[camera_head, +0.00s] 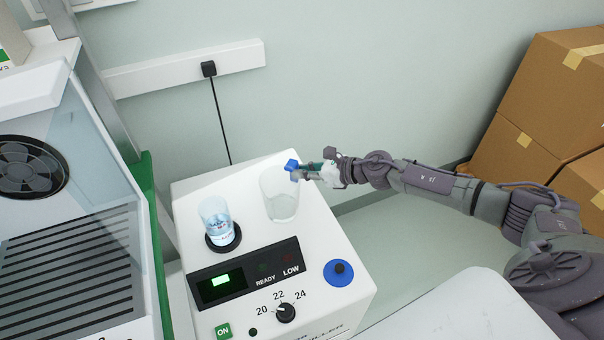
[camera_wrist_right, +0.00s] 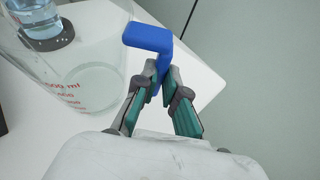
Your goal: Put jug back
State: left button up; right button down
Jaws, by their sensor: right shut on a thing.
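A clear glass jug (camera_head: 281,200) stands upright on the white top of the machine; it has a blue handle (camera_head: 291,165). My right gripper (camera_head: 303,172) reaches in from the right at the jug's side. In the right wrist view its two fingers (camera_wrist_right: 165,90) are shut on the blue handle (camera_wrist_right: 147,38). The jug's body (camera_wrist_right: 85,75) shows there with red volume marks. Whether its base touches the surface is hard to tell. My left gripper is not in view.
A cup of bluish liquid (camera_head: 215,219) stands on a round black pad left of the jug. A fan unit (camera_head: 60,200) is at left, cardboard boxes (camera_head: 540,110) at right.

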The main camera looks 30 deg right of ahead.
jog(key=c, duration=1.7)
grip_release()
jog(key=shift+f, duration=0.15)
jog(key=o, duration=0.5)
jog(key=shift+c, duration=0.2)
jog(key=shift+r, duration=0.25)
jog(key=shift+s+d, duration=0.2)
jog(key=b+v, duration=0.3)
jog(key=v, duration=0.8)
jog(key=shift+s+r+b, duration=0.2)
jog(key=shift+r+b, duration=0.05)
jog(key=shift+b, duration=0.05)
